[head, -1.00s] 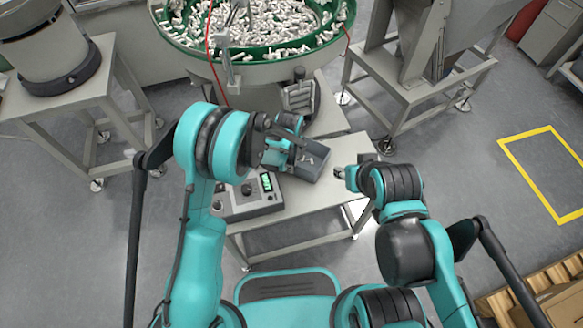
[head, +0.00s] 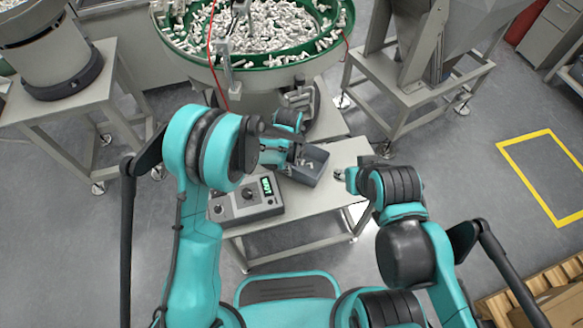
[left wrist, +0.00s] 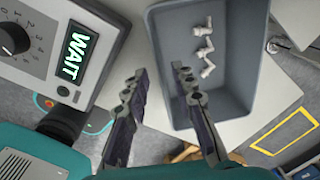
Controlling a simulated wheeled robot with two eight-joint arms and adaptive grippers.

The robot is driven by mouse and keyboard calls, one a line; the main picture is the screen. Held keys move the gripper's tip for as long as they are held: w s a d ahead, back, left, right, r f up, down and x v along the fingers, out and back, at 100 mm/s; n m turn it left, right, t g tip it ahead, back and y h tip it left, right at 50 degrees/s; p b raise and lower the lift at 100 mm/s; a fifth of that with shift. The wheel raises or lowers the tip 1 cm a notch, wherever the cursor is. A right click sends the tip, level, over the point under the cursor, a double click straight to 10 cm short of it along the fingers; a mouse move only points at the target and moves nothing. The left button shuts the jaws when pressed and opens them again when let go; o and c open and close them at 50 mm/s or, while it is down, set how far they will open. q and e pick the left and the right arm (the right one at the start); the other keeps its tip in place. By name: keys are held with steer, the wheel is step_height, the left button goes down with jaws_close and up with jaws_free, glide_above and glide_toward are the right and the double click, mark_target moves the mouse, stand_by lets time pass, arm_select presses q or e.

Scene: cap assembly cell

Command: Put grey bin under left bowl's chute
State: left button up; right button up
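The grey bin (head: 313,180) stands on a small light table, with a few white parts inside. In the left wrist view the bin (left wrist: 238,95) is upright. My left gripper (head: 296,152) is at the bin's left side. Contact is not clear. My right gripper (head: 341,174) is right of the bin; its opening is too small to tell. A metal chute-like part (head: 299,98) is below the green-rimmed bowl (head: 265,65).
A control box (head: 245,203) with a green WAIT display stands left of the bin, close to my left gripper. The table (head: 300,212) has free room in front of the bin. A grey machine on a stand (head: 70,105) is at left, another stand (head: 420,95) at right.

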arm_select(q)
steer(key=s+a+r+n+t+p, duration=0.1)
steer(key=a+r+n, duration=0.25)
steer(key=r, duration=0.55)
steer(key=s+a+r+n+t+p, duration=0.1)
steer(key=a+r+n, duration=0.25)
steer(key=r, duration=0.55)
steer(key=s+a+r+n+t, duration=0.2)
steer(key=s+a+r+n, duration=0.2)
steer(key=s+a+n, duration=0.4)
steer(key=s+a+r+n+t, duration=0.2)
steer(key=s+a+r+n, duration=0.2)
steer(key=s+a+n, duration=0.3)
steer(key=n, duration=0.2)
steer(key=shift+s+a+n+t, duration=0.35)
steer(key=shift+a+n+t, duration=0.05)
arm_select(e)
step_height(320, 180, up, 3)
steer(key=shift+f, duration=0.1)
arm_select(q)
steer(key=shift+o, duration=0.9)
arm_select(e)
steer(key=shift+c, duration=0.7)
steer(key=shift+s, duration=0.15)
